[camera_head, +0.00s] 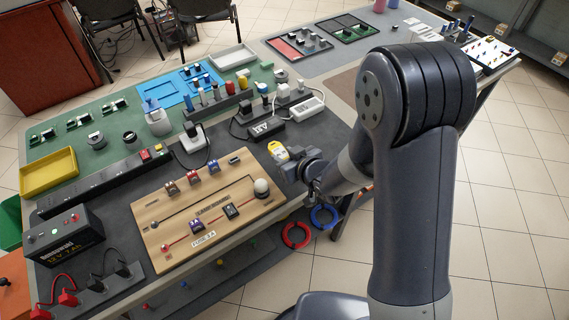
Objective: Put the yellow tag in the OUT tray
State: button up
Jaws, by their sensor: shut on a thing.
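A small yellow tag (278,150) with a pale patch shows just beyond the right edge of the wooden board. My gripper (287,163) is right at it, shut on it; the fingers are small and partly hidden by my wrist. I cannot tell whether the tag touches the bench. I can read no OUT label on any tray.
A wooden board (165,235) with switches and a pale knob lies left of my gripper. A black battery (63,236), a blue tray (163,82) with parts, a charger (266,129) and a power strip (105,182) crowd the bench. Red and blue rings (296,235) hang at the front edge.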

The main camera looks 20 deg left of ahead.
jog(key=shift+f, duration=1.75)
jog(key=shift+f, duration=0.15)
jog(key=o, duration=1)
jog(key=shift+c, duration=0.2)
